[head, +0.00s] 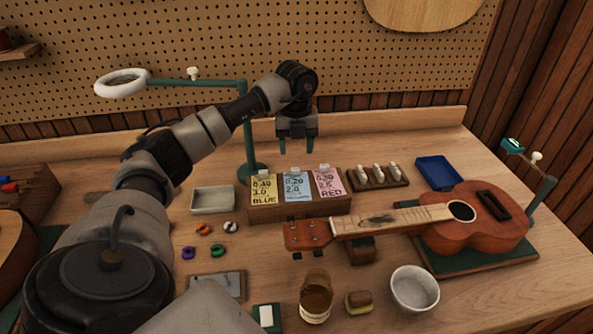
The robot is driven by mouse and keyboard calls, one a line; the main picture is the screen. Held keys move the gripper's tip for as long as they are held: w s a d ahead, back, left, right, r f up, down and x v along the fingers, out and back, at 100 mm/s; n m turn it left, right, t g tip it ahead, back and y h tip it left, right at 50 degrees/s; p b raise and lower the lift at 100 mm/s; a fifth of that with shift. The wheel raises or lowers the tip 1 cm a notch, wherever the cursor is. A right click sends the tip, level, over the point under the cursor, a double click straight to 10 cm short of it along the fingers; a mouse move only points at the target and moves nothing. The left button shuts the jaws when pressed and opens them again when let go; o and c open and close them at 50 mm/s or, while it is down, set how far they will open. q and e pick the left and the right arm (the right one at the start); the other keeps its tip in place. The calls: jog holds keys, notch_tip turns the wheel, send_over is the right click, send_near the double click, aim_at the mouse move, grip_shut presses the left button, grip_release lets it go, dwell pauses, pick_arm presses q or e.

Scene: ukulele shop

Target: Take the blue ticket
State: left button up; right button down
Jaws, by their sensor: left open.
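Three tickets stand side by side in a wooden holder (300,209) near the middle of the bench. The middle ticket (297,184) is light blue; its bottom word is too small to read surely. The left ticket (265,188) is yellow with the printed word BLUE. The right ticket (329,181) is pink with the word RED. Each has a pale tab on top. My left gripper (296,147) is open and empty, fingers pointing down, above and apart from the middle ticket. My right gripper is out of view.
A ukulele (470,236) lies to the right, its neck reaching left in front of the holder. A green lamp post (247,135) stands behind left. A pegged wooden block (377,179), blue tray (438,173), grey tray (212,200), white bowl (414,289) and jar (316,297) surround it.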

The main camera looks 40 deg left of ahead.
aim_at(297, 183)
pick_arm(q)
jog(key=f, duration=0.1)
jog(key=f+p, duration=0.1)
jog(key=f, duration=0.1)
jog(key=s+f, duration=0.1)
jog(key=shift+d+f+p, duration=0.25)
jog(key=shift+f+p, duration=0.05)
jog(key=shift+f, duration=0.05)
jog(key=shift+w+f, duration=0.1)
jog(key=shift+f, duration=0.35)
jog(key=c, duration=1)
